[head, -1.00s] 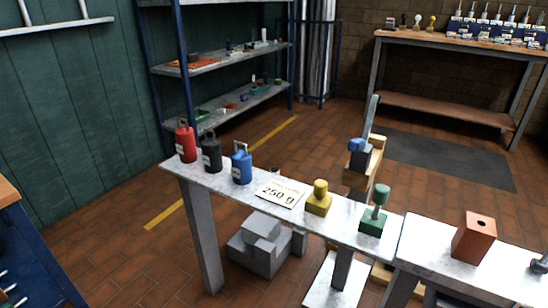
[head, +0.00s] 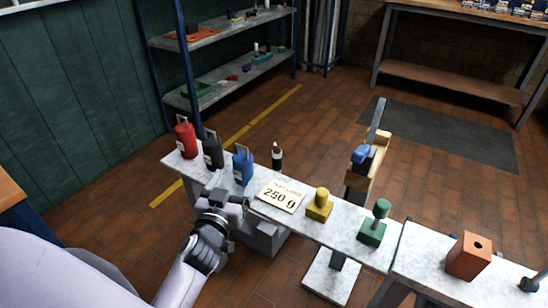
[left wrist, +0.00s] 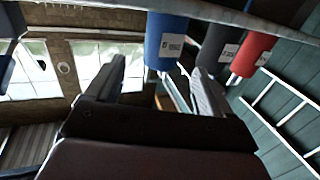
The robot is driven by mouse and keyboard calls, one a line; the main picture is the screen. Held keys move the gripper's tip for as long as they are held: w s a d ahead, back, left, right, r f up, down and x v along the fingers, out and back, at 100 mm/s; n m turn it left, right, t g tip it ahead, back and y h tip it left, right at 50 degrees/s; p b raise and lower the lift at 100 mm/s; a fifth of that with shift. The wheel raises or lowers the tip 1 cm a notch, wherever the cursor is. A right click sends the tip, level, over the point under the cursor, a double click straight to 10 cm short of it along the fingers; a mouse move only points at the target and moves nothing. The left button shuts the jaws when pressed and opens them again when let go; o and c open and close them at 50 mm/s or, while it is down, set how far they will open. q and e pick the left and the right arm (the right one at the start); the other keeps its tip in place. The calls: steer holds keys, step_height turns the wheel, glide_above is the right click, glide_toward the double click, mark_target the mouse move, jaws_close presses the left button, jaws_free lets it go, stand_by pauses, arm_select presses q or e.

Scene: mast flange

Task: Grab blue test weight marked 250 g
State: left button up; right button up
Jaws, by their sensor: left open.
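The blue test weight (head: 243,167) stands upright on a narrow pale bench, with a loop handle on top. It is the right one of three weights, beside a black one (head: 212,152) and a red one (head: 186,140). My left gripper (head: 232,196) is open and empty, just in front of the blue weight and low by the bench edge. In the left wrist view the blue weight (left wrist: 166,42) shows beyond the open fingers (left wrist: 158,78); its label is too small to read. My right gripper is out of view.
A yellow block (head: 319,206) and a green knobbed block (head: 374,224) stand farther right on the bench (head: 335,232). A dark bottle-shaped thing (head: 277,157) stands behind the card. A brown block (head: 469,256) is on the right bench. The black weight is close beside the blue one.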

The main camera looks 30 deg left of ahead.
mark_target(239, 167)
arm_select(q)
steer(key=shift+w+d+r, duration=0.15)
steer(key=shift+w+r, duration=0.05)
steer(key=shift+w, duration=0.8)
steer(key=shift+a+x, duration=0.25)
steer(key=shift+x, duration=1.25)
steer(key=shift+a+x, duration=0.25)
steer(key=shift+x, duration=1.3)
steer(key=shift+s, duration=0.1)
steer(key=c, duration=1)
steer(key=shift+c, duration=1.1)
steer(key=shift+r, duration=0.1)
